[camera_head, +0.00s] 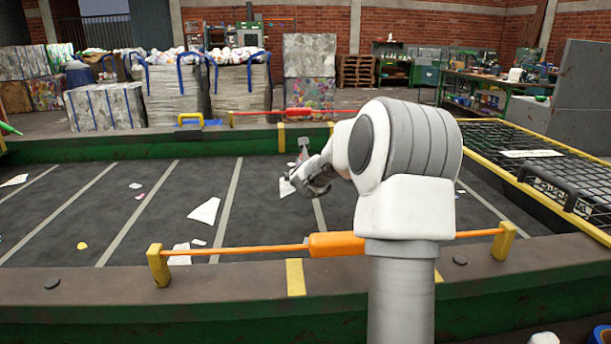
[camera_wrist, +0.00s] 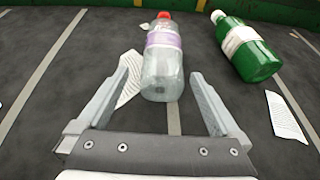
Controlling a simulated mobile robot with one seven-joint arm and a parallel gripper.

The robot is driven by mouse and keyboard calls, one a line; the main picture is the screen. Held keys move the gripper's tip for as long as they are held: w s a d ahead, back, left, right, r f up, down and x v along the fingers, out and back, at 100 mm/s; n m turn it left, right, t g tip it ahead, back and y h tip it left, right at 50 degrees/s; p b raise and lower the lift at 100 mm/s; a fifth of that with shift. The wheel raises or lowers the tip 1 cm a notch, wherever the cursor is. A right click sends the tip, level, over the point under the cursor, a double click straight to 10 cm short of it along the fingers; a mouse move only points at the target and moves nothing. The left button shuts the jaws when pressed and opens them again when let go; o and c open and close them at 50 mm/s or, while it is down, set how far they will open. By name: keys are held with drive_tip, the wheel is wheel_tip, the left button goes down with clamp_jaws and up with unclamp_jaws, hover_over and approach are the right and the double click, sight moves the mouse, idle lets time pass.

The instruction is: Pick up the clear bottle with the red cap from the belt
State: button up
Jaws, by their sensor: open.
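The clear bottle with the red cap (camera_wrist: 163,65) lies on the dark belt (camera_wrist: 60,125) in the wrist view, its cap pointing away and a pale purple label around it. My gripper (camera_wrist: 163,74) is open, one finger on each side of the bottle's near end in the picture. I see no clear contact, and the height between fingers and bottle is hard to judge. In the head view my gripper (camera_head: 314,178) hangs over the belt behind my arm; a small pale shape with red beside it may be the bottle.
A green bottle (camera_wrist: 244,48) with a white label lies right of the clear one. Paper scraps (camera_wrist: 286,116) lie nearby, another partly behind the left finger. An orange bar (camera_head: 335,244) crosses the belt's near edge; a black mesh guard (camera_head: 520,150) stands at right.

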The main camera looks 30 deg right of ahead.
drive_tip(key=shift+d+x, duration=0.1)
drive_tip(key=shift+x, duration=1.65)
drive_tip(key=shift+d+x, duration=0.15)
drive_tip(key=shift+x, duration=1.55)
drive_tip(key=shift+r, duration=0.15)
drive_tip(key=c, duration=1.2)
